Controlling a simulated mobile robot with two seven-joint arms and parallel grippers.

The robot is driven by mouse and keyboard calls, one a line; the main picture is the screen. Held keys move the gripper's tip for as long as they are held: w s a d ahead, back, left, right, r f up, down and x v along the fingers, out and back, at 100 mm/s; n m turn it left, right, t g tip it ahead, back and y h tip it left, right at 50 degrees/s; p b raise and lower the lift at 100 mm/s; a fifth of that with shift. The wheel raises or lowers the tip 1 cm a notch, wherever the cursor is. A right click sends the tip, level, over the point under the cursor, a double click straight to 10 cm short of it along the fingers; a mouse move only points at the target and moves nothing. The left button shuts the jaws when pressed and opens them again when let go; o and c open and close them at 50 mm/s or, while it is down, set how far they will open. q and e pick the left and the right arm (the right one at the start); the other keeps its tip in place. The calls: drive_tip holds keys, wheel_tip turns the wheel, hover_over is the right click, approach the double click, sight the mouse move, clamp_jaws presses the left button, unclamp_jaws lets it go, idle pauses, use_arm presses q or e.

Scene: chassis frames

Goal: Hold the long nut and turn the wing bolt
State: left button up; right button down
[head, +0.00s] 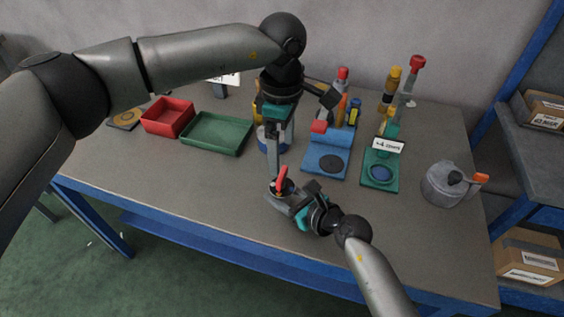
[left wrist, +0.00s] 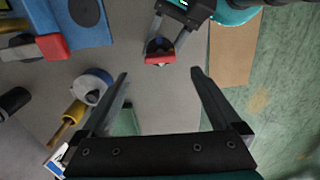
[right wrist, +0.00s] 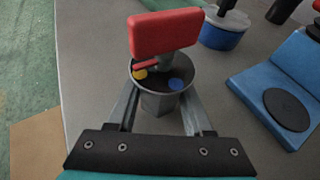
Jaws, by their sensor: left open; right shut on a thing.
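The long nut (right wrist: 160,100) is a grey cup-like piece with a yellow and a blue mark on its top, upright between the fingers of my right gripper (right wrist: 160,108). The wing bolt (right wrist: 165,32) has a flat red wing and stands over the nut; how deep it sits is hidden. It shows red in the head view (head: 282,180) and the left wrist view (left wrist: 160,59). My right gripper (head: 280,195) is shut on the nut near the table's front. My left gripper (head: 279,168) points down just above the wing bolt, open and empty (left wrist: 160,76).
A red bin (head: 168,117) and a green tray (head: 216,134) lie left. A blue-and-white round container (head: 266,142) stands behind the left fingers. A blue stand (head: 327,160), a green stand (head: 381,176) and a grey pot (head: 446,186) are right. The front-left table (head: 170,175) is clear.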

drive_tip(key=shift+s+f, duration=0.1)
use_arm(q)
wheel_tip(320, 180, up, 6)
drive_tip(key=shift+f, duration=0.25)
use_arm(e)
drive_tip(key=shift+c, duration=1.1)
unclamp_jaws()
